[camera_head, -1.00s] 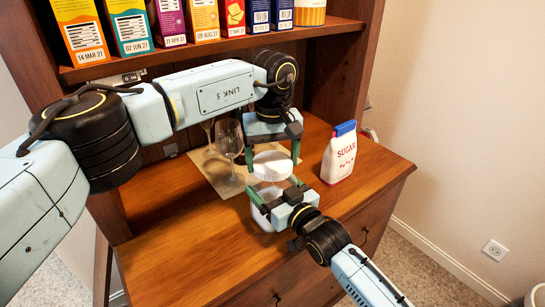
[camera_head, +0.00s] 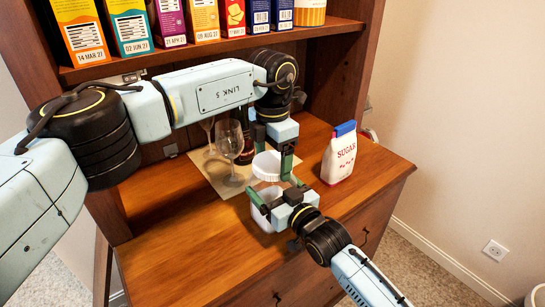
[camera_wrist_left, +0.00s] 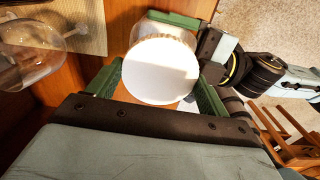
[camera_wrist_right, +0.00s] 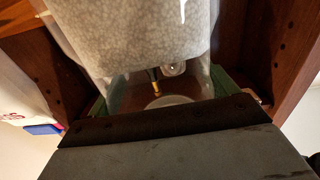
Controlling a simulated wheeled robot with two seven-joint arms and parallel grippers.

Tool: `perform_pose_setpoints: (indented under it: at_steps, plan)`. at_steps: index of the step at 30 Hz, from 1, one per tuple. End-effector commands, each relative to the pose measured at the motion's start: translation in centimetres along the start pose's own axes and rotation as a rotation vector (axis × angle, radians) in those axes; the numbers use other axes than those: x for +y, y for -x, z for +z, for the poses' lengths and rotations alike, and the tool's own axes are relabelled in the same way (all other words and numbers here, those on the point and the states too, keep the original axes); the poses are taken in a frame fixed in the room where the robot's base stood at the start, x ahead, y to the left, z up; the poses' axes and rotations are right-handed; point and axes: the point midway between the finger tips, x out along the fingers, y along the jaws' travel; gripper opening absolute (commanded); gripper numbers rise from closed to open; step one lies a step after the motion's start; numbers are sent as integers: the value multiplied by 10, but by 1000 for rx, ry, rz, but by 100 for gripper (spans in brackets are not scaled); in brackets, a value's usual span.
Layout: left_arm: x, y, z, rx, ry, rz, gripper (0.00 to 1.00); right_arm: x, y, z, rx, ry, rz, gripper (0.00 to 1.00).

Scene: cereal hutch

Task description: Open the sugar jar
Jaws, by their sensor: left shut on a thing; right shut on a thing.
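The sugar jar (camera_head: 262,220) stands on the wooden counter, mostly hidden behind my right gripper. The right wrist view shows its clear wall and pale grainy contents (camera_wrist_right: 135,35). My right gripper (camera_head: 275,200) is shut around the jar body from the front. The jar's round white lid (camera_head: 268,167) is above that gripper; it fills the middle of the left wrist view (camera_wrist_left: 160,72). My left gripper (camera_head: 273,158) comes down from above, shut on the lid with a green finger at each side. Whether the lid is clear of the jar's rim cannot be told.
A white sugar bag (camera_head: 339,158) with a blue top stands to the right. Wine glasses (camera_head: 229,138) and a dark bottle (camera_head: 246,148) stand behind on a pale mat (camera_head: 226,188). Cereal boxes (camera_head: 130,28) line the shelf above. The counter's front left is clear.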

Motion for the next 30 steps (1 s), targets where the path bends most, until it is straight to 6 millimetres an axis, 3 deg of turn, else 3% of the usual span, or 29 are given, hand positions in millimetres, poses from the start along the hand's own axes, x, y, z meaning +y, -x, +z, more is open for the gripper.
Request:
perform_pose_setpoints:
  at_steps: [30]
  plan:
    - [-1,2,1,0,1961,1,52,1,0,2,-6,0,2,22]
